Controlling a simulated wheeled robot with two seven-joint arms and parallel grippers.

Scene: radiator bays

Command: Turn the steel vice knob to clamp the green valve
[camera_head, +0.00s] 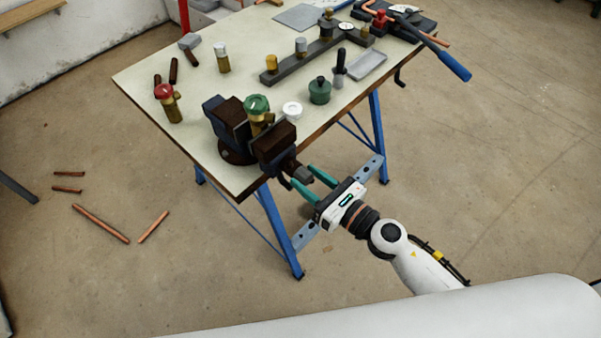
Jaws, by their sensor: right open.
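The green valve (257,106), a brass body with a green cap, stands upright between the jaws of the dark vice (232,127) at the table's near corner. The steel vice knob (303,174) sticks out from the front of the vice, beyond the table edge. My right gripper (299,177) is open, its two teal fingers reaching toward the knob, one on each side of it in the picture. I cannot tell whether they touch it. The lower part of the valve is hidden by the front jaw. My left gripper is not in view.
The workbench (200,98) has blue legs. A red-capped valve (168,102), a white cap (292,109), a green pot (319,91) and a dark rail with fittings (300,60) stand on it. Copper pipe pieces (101,222) lie on the floor at left. The floor at right is clear.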

